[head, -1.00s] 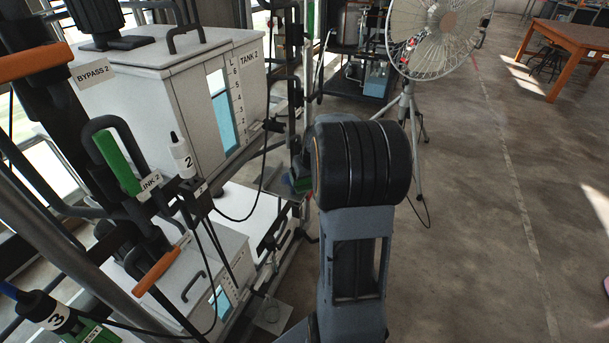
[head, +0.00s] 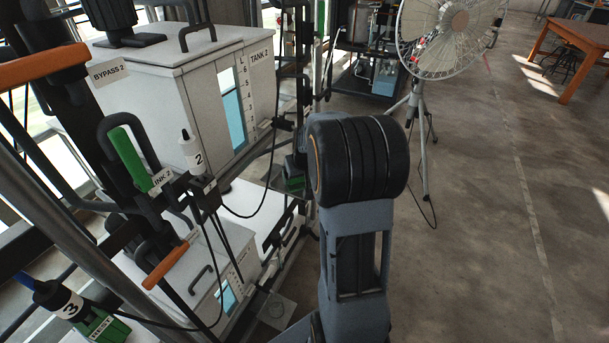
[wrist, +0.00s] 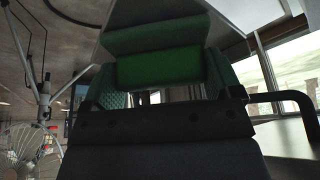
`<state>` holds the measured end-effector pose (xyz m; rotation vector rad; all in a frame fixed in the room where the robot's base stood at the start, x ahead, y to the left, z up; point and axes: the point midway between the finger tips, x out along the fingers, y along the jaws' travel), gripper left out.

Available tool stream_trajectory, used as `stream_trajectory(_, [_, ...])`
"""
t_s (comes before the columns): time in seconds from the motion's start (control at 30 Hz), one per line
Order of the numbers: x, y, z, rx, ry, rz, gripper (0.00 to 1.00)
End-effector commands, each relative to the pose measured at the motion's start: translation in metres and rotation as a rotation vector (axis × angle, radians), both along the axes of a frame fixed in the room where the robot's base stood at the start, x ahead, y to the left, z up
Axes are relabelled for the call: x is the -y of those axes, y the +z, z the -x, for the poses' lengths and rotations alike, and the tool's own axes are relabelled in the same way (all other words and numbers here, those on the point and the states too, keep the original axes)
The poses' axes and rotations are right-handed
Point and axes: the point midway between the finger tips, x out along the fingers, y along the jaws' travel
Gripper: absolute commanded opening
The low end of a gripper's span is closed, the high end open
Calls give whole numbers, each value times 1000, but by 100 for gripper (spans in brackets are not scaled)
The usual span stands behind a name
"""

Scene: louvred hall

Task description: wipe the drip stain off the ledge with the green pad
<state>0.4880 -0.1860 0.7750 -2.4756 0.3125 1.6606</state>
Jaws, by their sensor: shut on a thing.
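The green pad (wrist: 160,68) is in the wrist view, held between the two textured fingers of my gripper (wrist: 162,92). My gripper is shut on it. In the head view a small part of the green pad (head: 294,184) shows just left of my arm's dark joint, which hides most of my gripper. A pale flat surface (wrist: 238,12) lies beyond the pad in the wrist view; I cannot tell whether it is the ledge or whether the pad touches it. I cannot make out the drip stain in either view.
The white tank marked TANK 2 (head: 185,85), dark pipes and an orange handle (head: 165,268) crowd the left. A black cable (head: 262,190) hangs near my gripper. A fan (head: 447,35) on a tripod stands beyond my arm. The floor on the right is open.

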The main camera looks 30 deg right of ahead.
Motion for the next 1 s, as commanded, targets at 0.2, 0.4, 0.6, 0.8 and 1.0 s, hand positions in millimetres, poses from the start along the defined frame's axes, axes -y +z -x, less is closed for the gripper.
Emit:
stream_trajectory(0.2, [-10, 1, -15, -4, 3, -2, 66])
stream_trajectory(0.4, [-14, 2, -24, -1, 1, 0, 66])
stream_trajectory(0.6, [-16, 1, -28, 0, 1, 0, 66])
stream_trajectory(0.8, [-23, 1, -39, 1, 2, 0, 66])
stream_trajectory(1.0, [-31, 0, -52, 0, 1, 0, 66])
